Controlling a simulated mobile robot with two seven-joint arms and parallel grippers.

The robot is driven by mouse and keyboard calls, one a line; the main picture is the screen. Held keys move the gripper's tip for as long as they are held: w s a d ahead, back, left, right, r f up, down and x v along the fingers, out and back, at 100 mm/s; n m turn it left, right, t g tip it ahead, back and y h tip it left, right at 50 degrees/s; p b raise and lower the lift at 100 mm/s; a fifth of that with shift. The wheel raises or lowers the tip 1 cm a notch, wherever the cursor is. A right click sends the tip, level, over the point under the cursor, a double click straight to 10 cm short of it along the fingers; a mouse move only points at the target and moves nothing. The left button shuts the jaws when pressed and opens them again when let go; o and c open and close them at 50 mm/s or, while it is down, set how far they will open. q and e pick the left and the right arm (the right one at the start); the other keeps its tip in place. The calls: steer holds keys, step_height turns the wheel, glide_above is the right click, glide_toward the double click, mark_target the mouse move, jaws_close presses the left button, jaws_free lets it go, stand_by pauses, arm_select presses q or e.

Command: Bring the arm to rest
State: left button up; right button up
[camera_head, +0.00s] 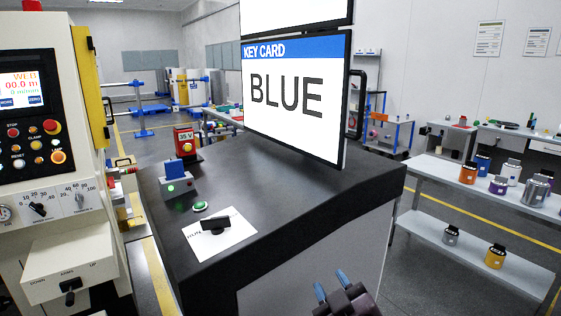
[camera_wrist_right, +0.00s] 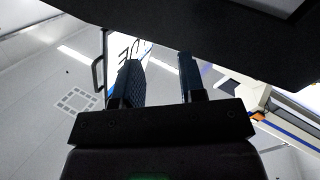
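My right gripper (camera_head: 331,286) shows at the bottom of the head view, in front of the dark-topped cabinet and below its top edge. Its two blue-tipped fingers are apart with nothing between them. In the right wrist view the two fingers (camera_wrist_right: 160,80) also stand apart and empty, pointing up past a dark surface. My left gripper is not in either view.
A black-topped cabinet (camera_head: 270,190) carries a KEY CARD screen (camera_head: 297,90) reading BLUE, a blue block on a grey device (camera_head: 175,173), a green button (camera_head: 200,206) and a white sheet (camera_head: 238,238) with a black piece. A control panel (camera_head: 60,170) stands left; shelves (camera_head: 500,195) with cans stand right.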

steer(key=s+d+f+m+g+h, duration=0.45)
steer(key=s+d+f+g, duration=0.25)
steer(key=s+d+f, duration=0.5)
steer(key=s+d+f+m+g, duration=0.2)
steer(key=s+d+f+g, duration=0.15)
steer(key=s, duration=0.45)
steer(key=s+d+f+m+g, duration=0.1)
steer(key=s+d+f+g, duration=0.25)
steer(key=s, duration=0.45)
steer(key=w+f+t, duration=0.7)
steer(key=f+t, duration=0.1)
steer(key=f, duration=0.2)
steer(key=shift+a+f+y, duration=0.35)
steer(key=shift+a+f, duration=0.05)
steer(key=shift+a, duration=0.05)
steer(key=shift+n, duration=0.25)
